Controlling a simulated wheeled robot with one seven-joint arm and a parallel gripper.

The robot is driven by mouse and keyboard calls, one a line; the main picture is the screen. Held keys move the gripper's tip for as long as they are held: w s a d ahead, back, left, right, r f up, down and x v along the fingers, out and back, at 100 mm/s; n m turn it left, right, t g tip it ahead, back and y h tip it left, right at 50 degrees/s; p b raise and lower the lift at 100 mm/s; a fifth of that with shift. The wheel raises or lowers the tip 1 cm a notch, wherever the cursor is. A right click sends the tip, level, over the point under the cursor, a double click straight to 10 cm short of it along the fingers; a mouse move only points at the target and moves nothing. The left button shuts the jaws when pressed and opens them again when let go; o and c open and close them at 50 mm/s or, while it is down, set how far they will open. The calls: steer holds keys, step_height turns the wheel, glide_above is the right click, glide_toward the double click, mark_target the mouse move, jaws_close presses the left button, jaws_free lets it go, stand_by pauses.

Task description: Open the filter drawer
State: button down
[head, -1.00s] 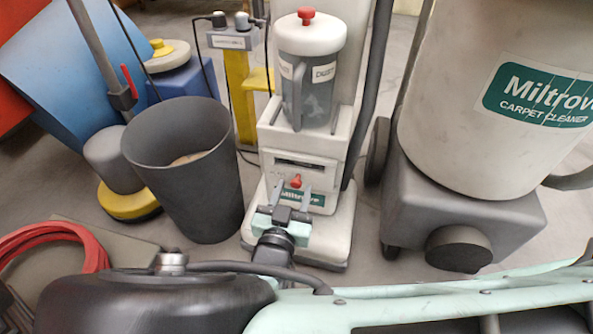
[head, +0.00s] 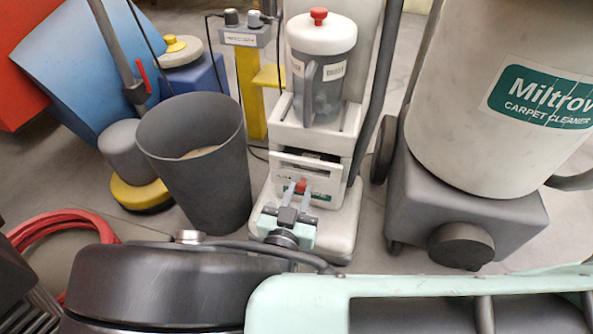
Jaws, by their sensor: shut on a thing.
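The white upright cleaner (head: 337,215) stands in the middle of the head view. Its filter drawer (head: 322,177) is a white front low on the body. The drawer front stands out from the body, with a dark gap above it, so it is partly open. A red knob (head: 301,186) is on the drawer front. My gripper (head: 296,190) is shut on the red knob, its two grey fingers on either side of it. The inside of the drawer is mostly hidden. A clear canister (head: 318,90) with a white lid and red cap sits above the drawer.
A dark grey bin (head: 205,170) stands close on the left. A large carpet cleaner (head: 465,210) stands on the right. A yellow post (head: 250,95) is behind the bin. A red hose (head: 65,225) lies at the lower left. My arm crosses the bottom.

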steer(key=p+v, duration=0.2)
steer(key=v, duration=0.5)
steer(key=shift+s, duration=0.2)
steer(key=c, duration=1.2)
jaws_free()
steer(key=shift+c, duration=0.2)
steer(key=p+v, duration=0.6)
steer(key=v, duration=1.1)
steer(key=shift+s, duration=0.2)
steer(key=shift+a, duration=0.1)
